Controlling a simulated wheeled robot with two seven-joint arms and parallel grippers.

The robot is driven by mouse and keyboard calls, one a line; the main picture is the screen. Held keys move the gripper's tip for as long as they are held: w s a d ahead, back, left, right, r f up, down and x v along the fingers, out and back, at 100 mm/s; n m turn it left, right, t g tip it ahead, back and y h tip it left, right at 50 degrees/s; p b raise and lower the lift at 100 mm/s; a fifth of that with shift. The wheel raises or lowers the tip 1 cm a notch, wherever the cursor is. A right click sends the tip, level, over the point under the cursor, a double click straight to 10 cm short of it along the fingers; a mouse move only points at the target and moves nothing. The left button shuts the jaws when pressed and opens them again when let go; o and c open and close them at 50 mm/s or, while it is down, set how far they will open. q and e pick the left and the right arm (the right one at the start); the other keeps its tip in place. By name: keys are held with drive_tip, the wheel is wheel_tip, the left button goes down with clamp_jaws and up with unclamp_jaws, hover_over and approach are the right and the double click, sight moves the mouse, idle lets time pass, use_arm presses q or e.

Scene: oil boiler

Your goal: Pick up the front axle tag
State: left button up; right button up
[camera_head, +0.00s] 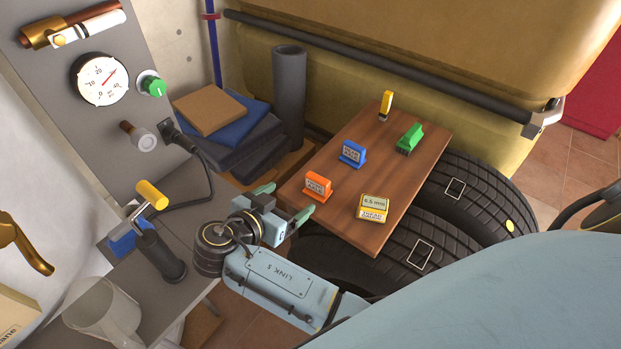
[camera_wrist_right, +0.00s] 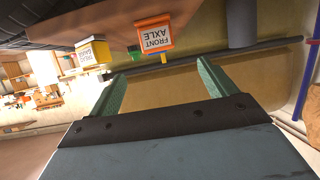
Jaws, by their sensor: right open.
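The front axle tag (camera_head: 317,186) is a small orange block with a pale label, standing on the near left part of a wooden board. In the wrist view, its label (camera_wrist_right: 155,36) reads FRONT AXLE and appears upside down. My right gripper (camera_head: 287,201) is open and empty just left of the tag, at the board's left edge. In the wrist view, its two green fingers (camera_wrist_right: 162,72) are spread apart, with the tag beyond their tips and no contact visible. My left gripper is not in view.
The wooden board (camera_head: 340,215) lies over black tyres (camera_head: 470,190). It also holds a blue tag (camera_head: 352,154), a green tag (camera_head: 410,138), a yellow item (camera_head: 385,104) and a yellow box (camera_head: 373,208). A grey cylinder (camera_head: 289,95) stands behind my gripper.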

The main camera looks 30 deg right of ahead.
sight(315, 182)
drive_tip(key=x, duration=0.7)
drive_tip(key=shift+s+d+r, duration=0.1)
drive_tip(key=shift+s+r, duration=0.05)
drive_tip(key=shift+w+d+f, duration=0.2)
drive_tip(key=shift+d, duration=0.25)
drive_tip(key=x, duration=0.5)
drive_tip(key=shift+b, duration=0.35)
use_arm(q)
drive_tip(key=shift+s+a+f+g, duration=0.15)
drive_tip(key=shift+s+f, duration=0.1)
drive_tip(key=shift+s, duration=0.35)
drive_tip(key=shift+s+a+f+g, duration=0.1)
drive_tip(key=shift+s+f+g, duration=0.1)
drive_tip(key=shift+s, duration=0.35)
use_arm(e)
drive_tip(key=shift+r, duration=0.1)
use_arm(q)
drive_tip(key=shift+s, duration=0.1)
use_arm(e)
drive_tip(key=c, duration=1)
